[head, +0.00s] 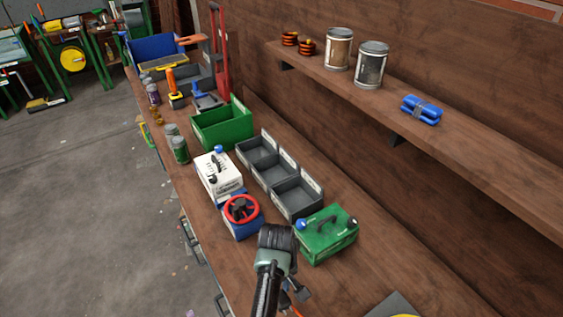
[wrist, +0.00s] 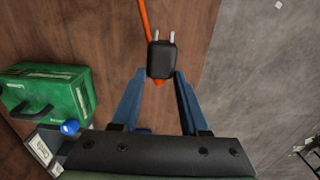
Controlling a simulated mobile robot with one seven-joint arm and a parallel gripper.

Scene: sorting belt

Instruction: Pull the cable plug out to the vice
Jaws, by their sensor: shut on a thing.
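The cable plug (wrist: 161,60) is a black block with two pale prongs pointing up in the wrist view. An orange cable (wrist: 144,22) shows beyond it, with a bit of orange at its lower end. My gripper (wrist: 161,76) is shut on the plug, its blue fingers at the plug's lower sides. In the head view my gripper (head: 298,291) is over the near part of the bench, low in the picture; the plug is hard to make out there. Orange cable (head: 296,312) shows just below. I cannot clearly identify a vice.
A green box (head: 330,238) with a handle stands close right of my gripper. A blue box with a red wheel (head: 240,209), a white box (head: 217,178) and grey bins (head: 297,203) lie beyond. A shelf (head: 480,143) runs along the back. The bench's front edge is close.

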